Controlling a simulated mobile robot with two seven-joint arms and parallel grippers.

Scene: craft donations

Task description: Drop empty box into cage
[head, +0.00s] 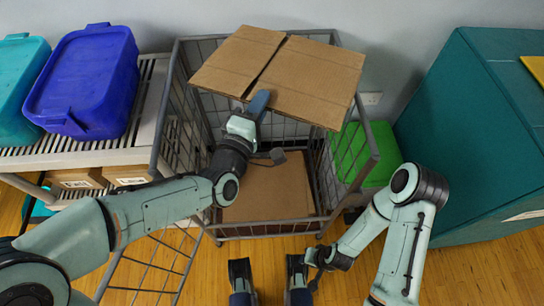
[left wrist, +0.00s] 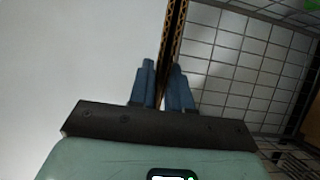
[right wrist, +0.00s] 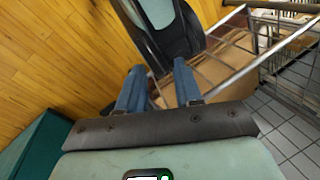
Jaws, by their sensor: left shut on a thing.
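A brown cardboard box (head: 312,80) with a split between its panels is up at the top of the grey wire cage (head: 223,231). My left gripper (head: 259,101) is shut on its near edge. In the left wrist view the cardboard's thin corrugated edge (left wrist: 174,40) stands between the two blue fingers. The cardboard covers much of the cage's open top; I cannot tell whether it touches the rim. More brown cardboard (head: 268,192) lies in the bottom of the cage. My right gripper (right wrist: 159,66) is open and empty, low in front of the cage.
A slatted rack (head: 62,155) at left carries a blue lidded bin (head: 88,80) and a teal bin (head: 18,85), with labelled cardboard boxes below. A green container (head: 370,150) and a large teal cabinet (head: 465,120) stand at right. Wooden floor is open in front.

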